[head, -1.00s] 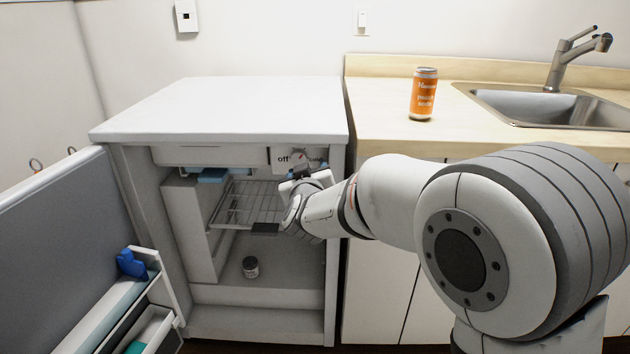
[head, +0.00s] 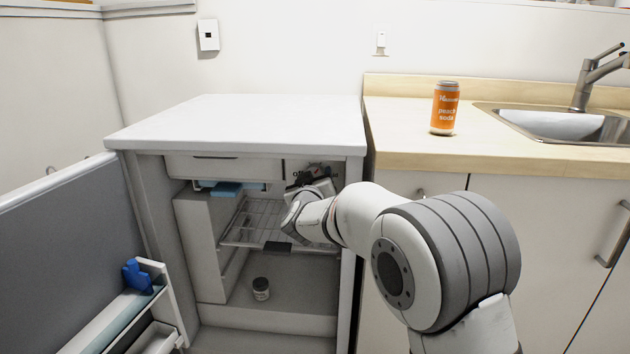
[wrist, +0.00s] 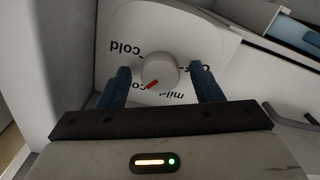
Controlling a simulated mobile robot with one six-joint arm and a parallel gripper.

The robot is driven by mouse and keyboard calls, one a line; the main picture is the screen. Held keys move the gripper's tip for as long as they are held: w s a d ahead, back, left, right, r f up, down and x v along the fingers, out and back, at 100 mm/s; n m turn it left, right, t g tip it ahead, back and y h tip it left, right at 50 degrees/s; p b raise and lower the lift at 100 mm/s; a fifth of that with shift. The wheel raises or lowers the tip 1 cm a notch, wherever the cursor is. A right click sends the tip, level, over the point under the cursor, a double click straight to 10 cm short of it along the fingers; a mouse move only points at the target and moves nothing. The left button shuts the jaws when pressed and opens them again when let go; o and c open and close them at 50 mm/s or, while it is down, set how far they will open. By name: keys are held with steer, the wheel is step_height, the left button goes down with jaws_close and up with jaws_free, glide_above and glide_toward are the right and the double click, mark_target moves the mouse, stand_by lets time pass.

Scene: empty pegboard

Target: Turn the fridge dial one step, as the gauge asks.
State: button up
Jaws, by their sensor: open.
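The fridge dial (wrist: 160,71) is a round white knob with a red mark, on a white panel (wrist: 218,35) with printed words, among them "cold", upside down in the wrist view. The red mark points down and slightly left there. My gripper (wrist: 160,67) is open, with one blue finger on each side of the dial; I cannot tell whether either touches it. In the head view my gripper (head: 314,186) is at the fridge's upper right and hides most of the dial panel. The open fridge (head: 186,218) stands under a white top. I cannot make out a gauge.
The fridge door (head: 60,250) stands open at the left, with a blue item (head: 137,276) in its bin. A wire shelf (head: 250,225) lies below my gripper, and a small jar (head: 261,289) stands lower. An orange soda can (head: 445,108) is on the counter.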

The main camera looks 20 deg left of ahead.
steer(key=c, duration=1)
steer(key=shift+m, duration=0.4)
steer(key=shift+s+a+m+b, duration=0.1)
steer(key=shift+m+b, duration=0.95)
steer(key=shift+m, duration=2.15)
steer(key=shift+a+m+b, duration=0.1)
steer(key=shift+m+b, duration=0.9)
steer(key=shift+m, duration=2.2)
